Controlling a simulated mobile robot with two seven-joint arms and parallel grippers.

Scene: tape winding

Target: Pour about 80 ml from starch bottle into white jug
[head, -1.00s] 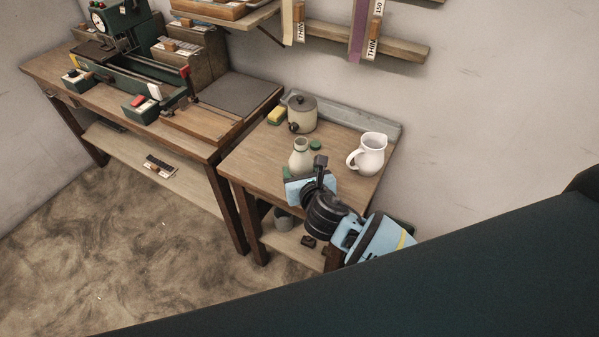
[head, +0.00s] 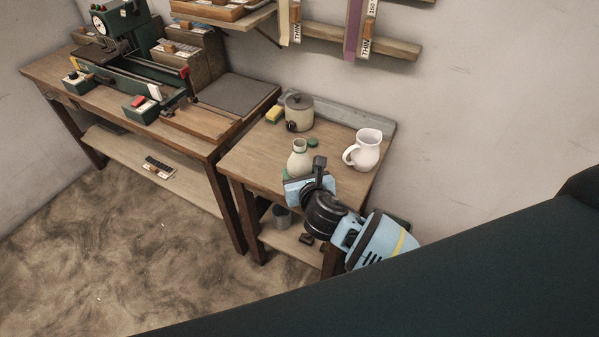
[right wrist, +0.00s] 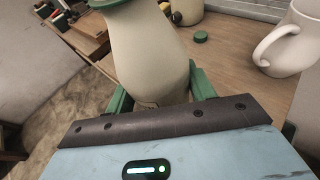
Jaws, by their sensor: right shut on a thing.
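The starch bottle (head: 300,160) is a cream bottle with a green rim at its neck, near the front of the small table. It also fills the middle of the right wrist view (right wrist: 150,55). My right gripper (head: 309,178) is shut on the bottle's lower body; its green fingers (right wrist: 160,88) lie on both sides. The bottle looks about upright in the head view. I cannot tell whether it touches the table. The white jug (head: 363,150) stands upright on the table, right of the bottle, handle toward the left. My left gripper is not in view.
A green cap (head: 313,142) lies on the table behind the bottle. A lidded pot (head: 299,112) and a yellow sponge (head: 274,115) stand at the back left. A raised ledge (head: 350,115) runs along the back. A workbench with a machine (head: 130,75) is at left.

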